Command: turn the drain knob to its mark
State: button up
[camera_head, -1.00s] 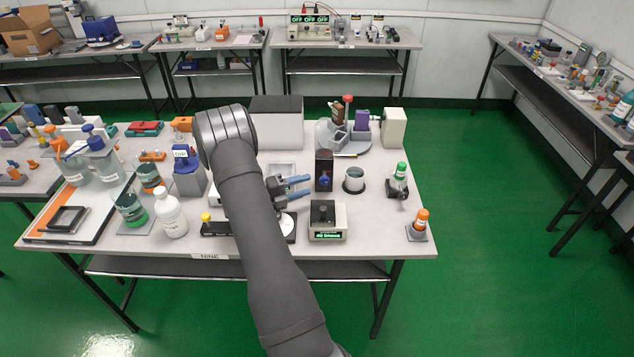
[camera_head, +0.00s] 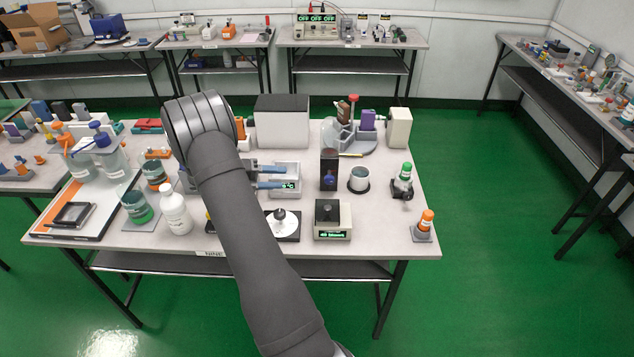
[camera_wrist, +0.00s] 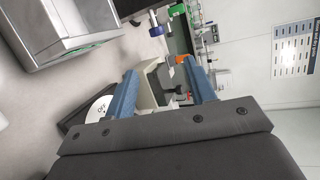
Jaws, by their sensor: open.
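No label reading "drain" is legible, so I cannot tell for certain which knob is meant. A dark knob (camera_head: 281,213) stands on a white disc (camera_head: 279,227) on a black base near the table's front. A dark upright box (camera_head: 329,160) with a blue knob (camera_head: 329,181) stands farther right. The wrist view shows both fingers apart (camera_wrist: 161,72), with a marked white disc (camera_wrist: 98,109) beside the left one.
A box with a lit green display (camera_head: 332,233) stands right of the disc. A round cup (camera_head: 359,180), a green-capped bottle (camera_head: 404,176) and an orange-capped bottle (camera_head: 424,222) stand farther right. A white bottle (camera_head: 175,213) stands left of my arm.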

aim_at(329, 176)
jog(key=shift+y, duration=0.3)
jog(key=x, duration=1.5)
jog(key=shift+s+d+r, duration=0.1)
jog(key=shift+d, duration=0.3)
jog(key=c, duration=1)
jog(key=shift+o, duration=0.2)
jog(key=shift+f+h, duration=0.25)
jog(key=shift+h, duration=0.85)
jog(key=shift+a+n+h, duration=0.1)
jog(key=shift+n+h, duration=0.2)
jog(key=shift+h, duration=0.7)
jog(key=o, duration=1)
jog(key=shift+c, duration=0.2)
jog(key=shift+f, duration=0.1)
